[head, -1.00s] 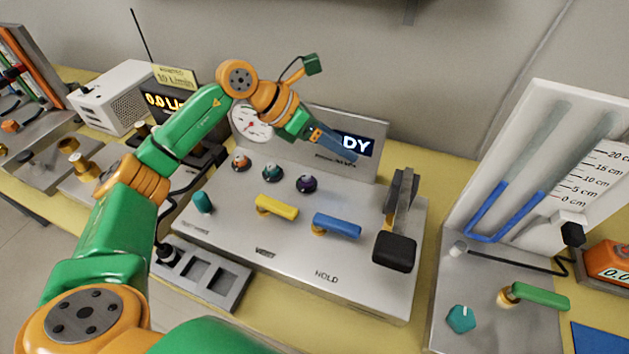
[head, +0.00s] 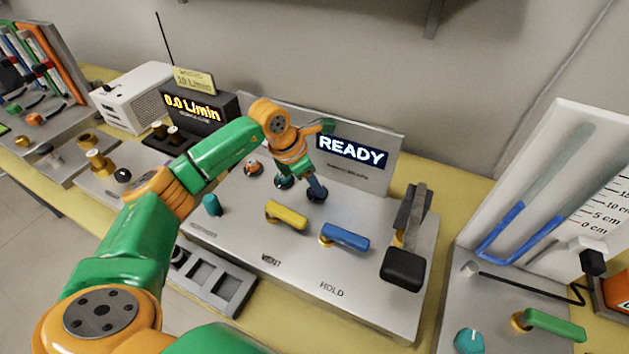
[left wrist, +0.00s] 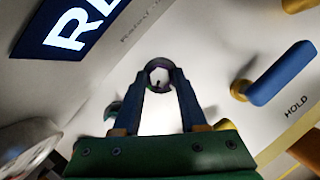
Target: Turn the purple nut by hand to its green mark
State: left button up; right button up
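The purple nut (head: 316,196) stands on the sloping grey panel, at the right end of a short row with an orange nut (head: 253,168) and a teal nut (head: 284,182). My left gripper (head: 314,186) reaches down to it from above, partly covering it. In the left wrist view the purple nut (left wrist: 159,70) lies between the two fingertips of my left gripper (left wrist: 160,76). The fingers are parted, one on each side of the nut; whether they touch it I cannot tell. I cannot make out a green mark. My right gripper is not in view.
A yellow lever (head: 288,215) and a blue lever (head: 346,237) stand on the panel in front of the nuts. A black-handled lever (head: 404,262) is at right. The upright plate behind carries a READY display (head: 351,151). A teal knob (head: 211,205) is at left.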

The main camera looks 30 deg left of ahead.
pick_arm(q)
grip_shut()
jog(key=shift+w+a+f+m+g+h+b, duration=0.1)
jog(key=shift+m+g+h+b, duration=0.05)
jog(key=shift+m+b, duration=0.35)
jog(key=shift+w+f+m+g+h+b, duration=0.15)
jog(key=shift+m+b, duration=0.25)
jog(key=shift+m, duration=0.2)
jog(key=m, duration=0.1)
jog(key=m+g, duration=0.1)
jog(key=m, duration=0.1)
jog(key=shift+s+r+h+b, duration=0.1)
jog(key=shift+r+h+b, duration=0.2)
jog(key=shift+h+b, duration=0.1)
jog(key=o, duration=0.6)
grip_release()
jog(key=shift+o, duration=0.2)
